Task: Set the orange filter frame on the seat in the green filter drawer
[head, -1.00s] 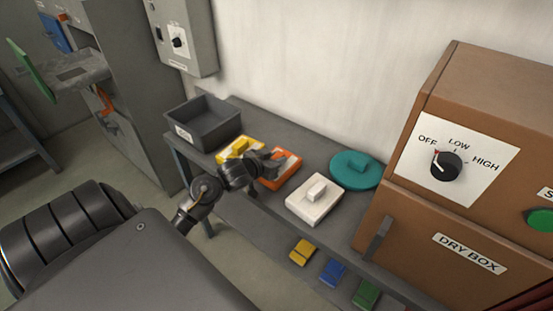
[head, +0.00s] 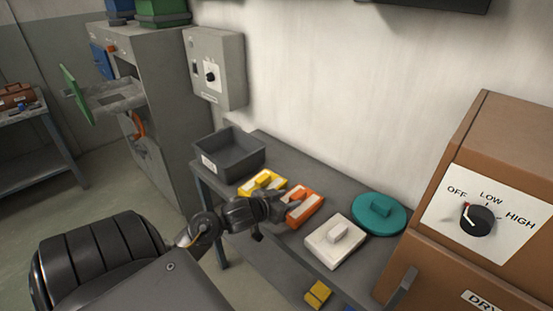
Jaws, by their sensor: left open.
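The orange filter frame (head: 306,210) lies on the grey table between a yellow block and a white block. My left gripper (head: 276,208) is open at the left edge of the orange frame and covers part of it; I cannot tell whether they touch. The green filter drawer (head: 78,94) is pulled out of the grey cabinet at the upper left. Its green front faces left, and its grey tray (head: 118,101) shows a recess. My right gripper is not in view.
A yellow block (head: 258,183), a white block (head: 335,241), a teal disc (head: 379,213) and a dark bin (head: 230,157) are on the table (head: 300,153). The brown dry box (head: 465,230) stands at the right. Open floor lies before the grey cabinet (head: 165,90).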

